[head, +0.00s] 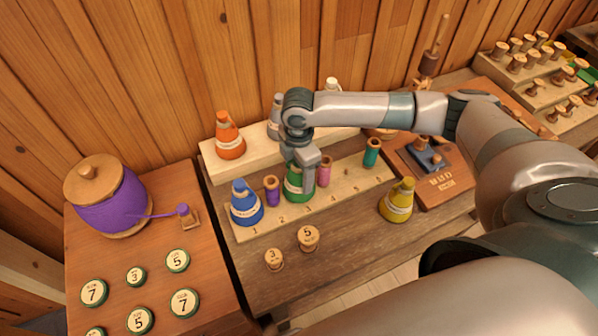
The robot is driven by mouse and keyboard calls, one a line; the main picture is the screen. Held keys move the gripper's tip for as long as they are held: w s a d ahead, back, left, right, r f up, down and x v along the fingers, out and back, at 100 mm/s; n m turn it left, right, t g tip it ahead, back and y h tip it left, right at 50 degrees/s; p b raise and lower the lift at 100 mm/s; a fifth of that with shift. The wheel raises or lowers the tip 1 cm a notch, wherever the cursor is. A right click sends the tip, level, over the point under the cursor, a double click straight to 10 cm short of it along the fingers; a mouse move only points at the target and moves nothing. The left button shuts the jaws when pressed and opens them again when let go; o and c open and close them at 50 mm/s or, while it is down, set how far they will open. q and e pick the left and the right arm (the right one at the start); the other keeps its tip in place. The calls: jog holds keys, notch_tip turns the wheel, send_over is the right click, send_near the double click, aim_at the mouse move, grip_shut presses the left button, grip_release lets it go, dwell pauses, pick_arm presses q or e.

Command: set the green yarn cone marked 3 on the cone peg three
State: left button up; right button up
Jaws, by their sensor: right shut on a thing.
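The green yarn cone (295,191) is upright at the third place of the pale numbered peg board (345,199), between a purple spool (272,191) and a pink spool (324,171). My right gripper (304,178) reaches down over it from above and is shut on it. The cone peg three itself is hidden by the cone and the gripper. I cannot tell whether the cone rests fully on the board. The cone's mark is too small to read. My left gripper is out of view.
A blue cone (245,204) stands at place 1 and a teal spool (371,153) farther right. A yellow cone (398,201) stands in front of the board. An orange cone (229,137) is on the rear shelf. Numbered wooden spools (308,238) stand at the front.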

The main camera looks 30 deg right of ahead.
dwell(0.3)
jog(key=shift+f, duration=0.5)
dwell(0.6)
jog(key=o, duration=1.1)
jog(key=shift+r, duration=0.1)
notch_tip(320, 180, up, 8)
jog(key=p, duration=0.9)
jog(key=shift+r, duration=1.35)
